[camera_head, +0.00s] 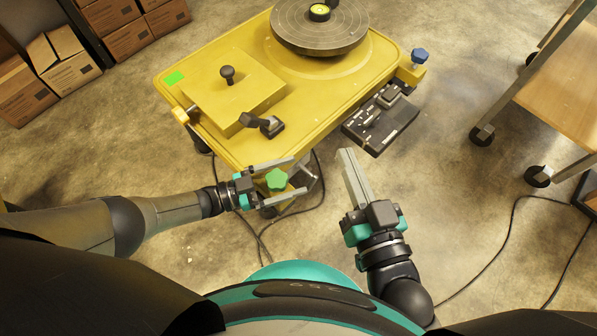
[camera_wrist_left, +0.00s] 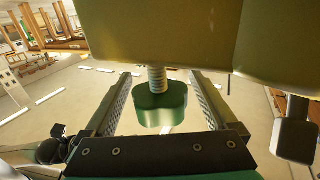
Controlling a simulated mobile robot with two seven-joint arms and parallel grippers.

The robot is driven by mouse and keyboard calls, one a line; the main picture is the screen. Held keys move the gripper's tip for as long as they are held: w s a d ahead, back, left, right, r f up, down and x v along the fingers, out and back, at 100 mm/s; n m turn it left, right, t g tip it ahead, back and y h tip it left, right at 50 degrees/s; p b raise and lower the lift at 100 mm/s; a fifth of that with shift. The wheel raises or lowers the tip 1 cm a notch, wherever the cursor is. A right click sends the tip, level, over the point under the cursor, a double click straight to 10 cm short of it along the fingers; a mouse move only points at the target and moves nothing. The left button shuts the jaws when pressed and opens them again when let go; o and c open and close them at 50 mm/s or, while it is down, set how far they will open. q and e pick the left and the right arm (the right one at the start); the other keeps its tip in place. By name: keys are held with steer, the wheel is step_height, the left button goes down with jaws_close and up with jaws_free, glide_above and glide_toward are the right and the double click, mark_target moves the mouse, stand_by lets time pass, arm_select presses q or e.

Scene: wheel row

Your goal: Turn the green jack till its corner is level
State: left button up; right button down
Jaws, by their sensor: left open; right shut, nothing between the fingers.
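The green jack (camera_head: 277,180) is a lobed knob at the near corner of the yellow machine (camera_head: 222,145). In the left wrist view the green jack (camera_wrist_left: 160,106) hangs below the yellow body on a threaded screw (camera_wrist_left: 157,79). My left gripper (camera_head: 300,178) is open, with one finger on each side of the jack and a gap to both in the wrist view (camera_wrist_left: 163,82). My right gripper (camera_head: 347,152) is shut and empty, to the right of the jack and apart from the machine. A round level with a yellow-green face (camera_head: 320,12) sits on the grey turntable (camera_head: 300,35); its bubble is too small to read.
Boxes (camera_head: 60,60) lie upper left, a wheeled wooden cart (camera_head: 560,80) right. Cables (camera_head: 508,225) cross the floor.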

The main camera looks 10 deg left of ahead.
arm_select(q)
steer(key=shift+c, duration=0.3)
arm_select(e)
steer(key=shift+a, duration=0.1)
arm_select(q)
steer(key=shift+c, duration=0.7)
steer(key=c, duration=1.2)
arm_select(e)
steer(key=shift+f, duration=0.1)
arm_select(q)
steer(key=shift+t, duration=0.3)
